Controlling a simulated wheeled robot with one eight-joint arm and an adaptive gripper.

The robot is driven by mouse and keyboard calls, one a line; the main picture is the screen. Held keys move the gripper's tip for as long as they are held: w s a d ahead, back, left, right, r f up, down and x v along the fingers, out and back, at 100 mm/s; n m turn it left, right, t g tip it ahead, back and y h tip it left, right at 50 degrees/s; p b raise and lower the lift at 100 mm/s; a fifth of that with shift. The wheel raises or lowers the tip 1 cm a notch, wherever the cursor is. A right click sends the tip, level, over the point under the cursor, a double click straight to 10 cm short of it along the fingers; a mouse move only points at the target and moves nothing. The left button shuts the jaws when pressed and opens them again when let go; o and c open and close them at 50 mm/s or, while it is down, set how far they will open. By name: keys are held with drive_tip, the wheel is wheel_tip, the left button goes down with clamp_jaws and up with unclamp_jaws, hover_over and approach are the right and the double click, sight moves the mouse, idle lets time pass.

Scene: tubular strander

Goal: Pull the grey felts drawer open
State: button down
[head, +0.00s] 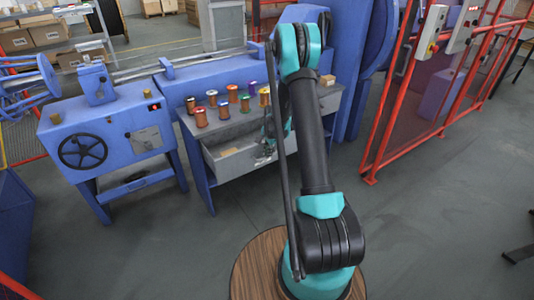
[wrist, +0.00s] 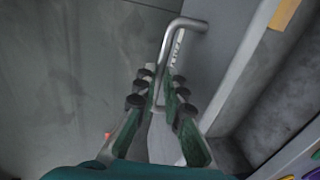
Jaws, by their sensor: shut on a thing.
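The grey felts drawer (head: 218,167) stands out from under the grey bench in the head view, with its inside showing. In the wrist view its front (wrist: 207,45) runs along the right of my fingers, with a small printed label partly hidden behind the handle. The bent metal handle (wrist: 186,23) passes down between my fingertips. My gripper (wrist: 159,90) is shut on this handle. In the head view my gripper (head: 266,150) is at the drawer's front right, partly hidden by my arm.
Several coloured spools (head: 212,98) stand on the bench top above the drawer. A tan block (head: 228,152) lies inside the drawer. A blue machine with a handwheel (head: 82,152) is at left, a red-framed fence (head: 400,100) at right. The floor before the drawer is clear.

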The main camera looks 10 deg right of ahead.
drive_tip(key=c, duration=1.6)
unclamp_jaws()
wheel_tip(320, 180, up, 12)
drive_tip(key=s, duration=0.2)
drive_tip(key=shift+d, duration=0.4)
drive_tip(key=shift+f, duration=0.1)
drive_tip(key=s+a+r+n+t, duration=0.1)
drive_tip(key=s+r+n, duration=0.3)
drive_tip(key=s, duration=0.5)
drive_tip(key=s+a+r+n, duration=0.1)
drive_tip(key=s+r+n, duration=0.3)
drive_tip(key=s, duration=0.5)
drive_tip(key=s+n+t, duration=0.1)
drive_tip(key=s+n, duration=0.4)
drive_tip(key=s, duration=1.3)
drive_tip(key=shift+f+n+h, duration=0.3)
drive_tip(key=shift+f+h, duration=0.05)
drive_tip(key=shift+h, duration=0.05)
